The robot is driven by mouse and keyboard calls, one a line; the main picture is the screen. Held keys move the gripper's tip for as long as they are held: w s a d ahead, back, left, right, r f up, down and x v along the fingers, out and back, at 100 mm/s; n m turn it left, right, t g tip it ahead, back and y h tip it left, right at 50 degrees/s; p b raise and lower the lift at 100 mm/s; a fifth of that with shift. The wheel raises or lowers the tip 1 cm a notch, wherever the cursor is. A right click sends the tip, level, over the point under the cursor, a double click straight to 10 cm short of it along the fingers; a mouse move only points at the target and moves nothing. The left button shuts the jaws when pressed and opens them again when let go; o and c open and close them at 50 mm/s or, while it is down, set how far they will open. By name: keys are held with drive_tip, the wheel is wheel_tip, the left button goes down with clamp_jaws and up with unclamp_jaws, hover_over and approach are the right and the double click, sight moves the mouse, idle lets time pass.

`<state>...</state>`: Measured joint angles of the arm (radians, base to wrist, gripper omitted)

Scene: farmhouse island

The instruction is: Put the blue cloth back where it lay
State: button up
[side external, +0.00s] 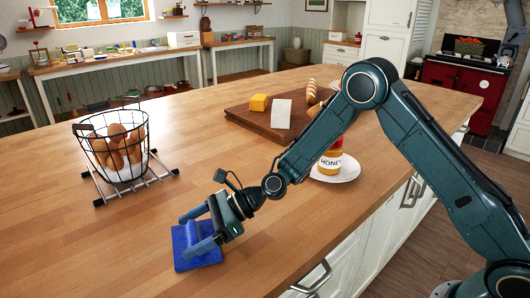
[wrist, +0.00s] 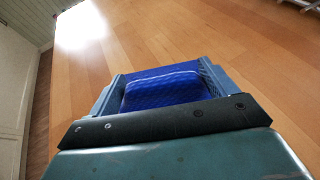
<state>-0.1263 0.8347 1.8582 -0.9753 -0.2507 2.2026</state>
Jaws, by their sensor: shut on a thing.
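The blue cloth (side external: 184,240) is at the near left of the wooden island top, low at the surface. My gripper (side external: 203,231) is shut on it, with one finger on each side of a raised fold. In the wrist view the cloth (wrist: 165,90) shows bunched between the two fingers of my gripper (wrist: 160,88), with a flatter part beyond. The cloth seems to touch the island top, but I cannot tell if all of it rests there.
A wire basket of eggs (side external: 118,148) stands on a metal rack (side external: 100,200) at the left. A honey jar (side external: 330,160) stands on a white plate (side external: 348,172). Behind it is a wooden board (side external: 250,118) with cheese (side external: 259,102) and bread. The island top (side external: 110,250) around the cloth is bare.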

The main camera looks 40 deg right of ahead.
drive_tip(key=shift+f, duration=0.1)
drive_tip(key=o, duration=0.8)
drive_tip(key=shift+o, duration=0.2)
drive_tip(key=v, duration=1.2)
drive_tip(key=shift+w+r, duration=0.1)
drive_tip(key=shift+r, duration=0.1)
